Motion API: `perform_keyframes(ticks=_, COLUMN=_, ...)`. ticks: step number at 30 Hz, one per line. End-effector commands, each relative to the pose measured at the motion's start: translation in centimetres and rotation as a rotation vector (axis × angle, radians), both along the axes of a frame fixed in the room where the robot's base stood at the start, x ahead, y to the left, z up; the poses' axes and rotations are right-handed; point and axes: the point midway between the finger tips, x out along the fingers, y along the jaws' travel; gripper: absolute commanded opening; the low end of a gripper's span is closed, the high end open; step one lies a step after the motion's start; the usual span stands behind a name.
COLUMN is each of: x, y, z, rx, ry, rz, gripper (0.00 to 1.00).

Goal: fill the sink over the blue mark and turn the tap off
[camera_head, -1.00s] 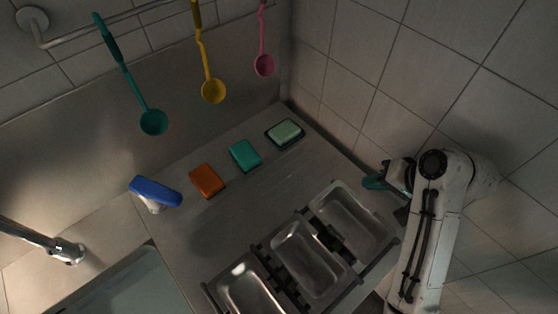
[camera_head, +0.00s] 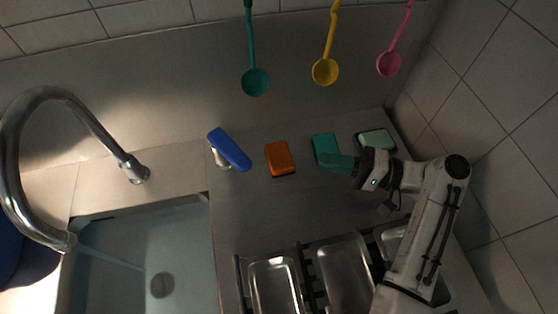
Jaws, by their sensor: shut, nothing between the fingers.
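The sink (camera_head: 110,215) is at the lower left, with its round drain (camera_head: 162,285) visible. The water level is hard to tell, and I cannot make out a blue mark on the sink. A blue lever (camera_head: 230,149) on a short pale base stands on the counter right of the tap.
An orange sponge (camera_head: 280,158) lies between the lever and my gripper. A teal sponge (camera_head: 325,146) and a pale green one (camera_head: 376,141) lie behind it. Metal trays (camera_head: 275,285) stand in front. Teal, yellow and pink ladles (camera_head: 325,72) hang at the back. A dark blue object is at far left.

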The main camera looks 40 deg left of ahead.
Motion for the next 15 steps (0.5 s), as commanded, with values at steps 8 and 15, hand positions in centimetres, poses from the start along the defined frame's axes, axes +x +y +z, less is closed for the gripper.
perform_keyframes(ticks=8, x=-1.1, y=2.4, z=0.1, rx=0.004, ry=0.003, rz=0.006, gripper=0.0)
perform_keyframes(ticks=15, x=-3.0, y=6.8, z=0.1, rx=0.005, ry=0.002, rz=0.006, gripper=0.0)
